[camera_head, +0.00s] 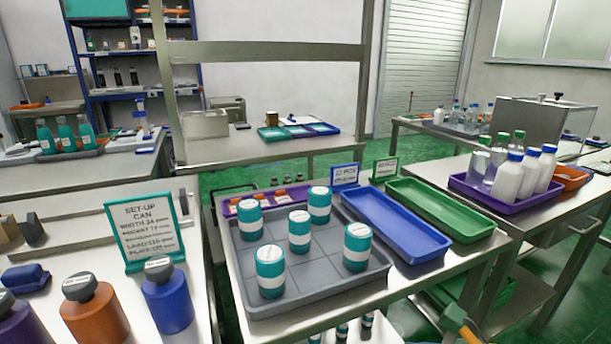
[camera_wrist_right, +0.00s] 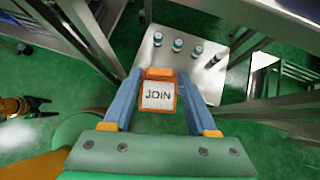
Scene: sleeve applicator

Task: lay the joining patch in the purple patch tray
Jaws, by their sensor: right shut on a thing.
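The joining patch (camera_wrist_right: 158,95), a white square marked JOIN in an orange frame, shows in the right wrist view. My right gripper (camera_wrist_right: 159,76) is shut on it, with a blue finger on either side. The patch is held in the air, with green floor beyond. In the head view a narrow purple tray (camera_head: 229,210) with small orange and white items stands behind the grey tray. A larger purple tray (camera_head: 507,203) with bottles stands at right. What looks like my left gripper (camera_wrist_right: 46,106), dark and apart-pronged, is at the left of the wrist view.
The grey tray (camera_head: 310,297) holds several teal cans. An empty blue tray (camera_head: 395,222) and an empty green tray (camera_head: 440,207) lie to its right. A SET-UP CAN sign (camera_head: 145,230) and several dark-capped bottles stand on the left table. A steel frame crosses behind.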

